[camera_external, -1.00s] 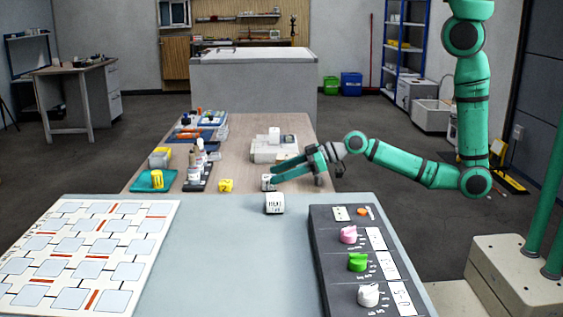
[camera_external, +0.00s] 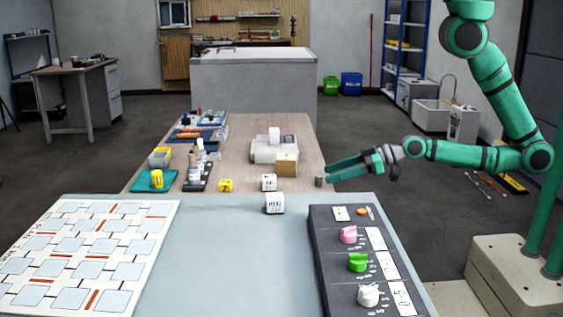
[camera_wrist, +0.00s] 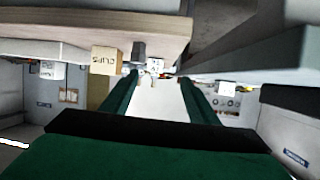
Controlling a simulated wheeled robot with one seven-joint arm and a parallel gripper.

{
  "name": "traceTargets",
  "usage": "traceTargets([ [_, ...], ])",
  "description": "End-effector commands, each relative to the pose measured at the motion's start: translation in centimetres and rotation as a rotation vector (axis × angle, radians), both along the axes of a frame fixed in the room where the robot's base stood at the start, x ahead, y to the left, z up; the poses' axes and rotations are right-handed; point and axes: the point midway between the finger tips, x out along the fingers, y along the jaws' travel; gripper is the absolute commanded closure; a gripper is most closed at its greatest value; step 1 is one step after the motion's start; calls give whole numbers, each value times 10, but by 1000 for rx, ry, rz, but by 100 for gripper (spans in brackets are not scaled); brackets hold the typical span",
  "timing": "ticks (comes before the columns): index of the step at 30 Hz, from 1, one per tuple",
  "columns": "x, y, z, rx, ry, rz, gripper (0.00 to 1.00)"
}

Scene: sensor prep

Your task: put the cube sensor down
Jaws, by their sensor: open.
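A small white cube (camera_external: 268,182) with dark marks stands on the wooden table; I take it to be the cube sensor. In the wrist view the white cube (camera_wrist: 155,66) shows beyond the fingertips. A larger white lettered cube (camera_external: 275,203) stands nearer, at the grey table's far edge. My gripper (camera_external: 330,171) is open and empty at the wooden table's right edge, apart from both cubes. Its two green fingers (camera_wrist: 158,78) point towards the table in the wrist view.
A small grey cylinder (camera_external: 319,181) stands close to the fingertips. A wooden block (camera_external: 287,167) and a pale device (camera_external: 268,150) stand behind the small cube. A dark knob panel (camera_external: 325,258) lies at the front right.

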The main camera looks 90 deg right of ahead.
Motion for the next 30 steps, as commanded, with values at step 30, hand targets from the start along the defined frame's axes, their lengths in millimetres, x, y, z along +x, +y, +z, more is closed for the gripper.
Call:
traceTargets([
  [30,-174,35,60,-26,-127,83,46],
])
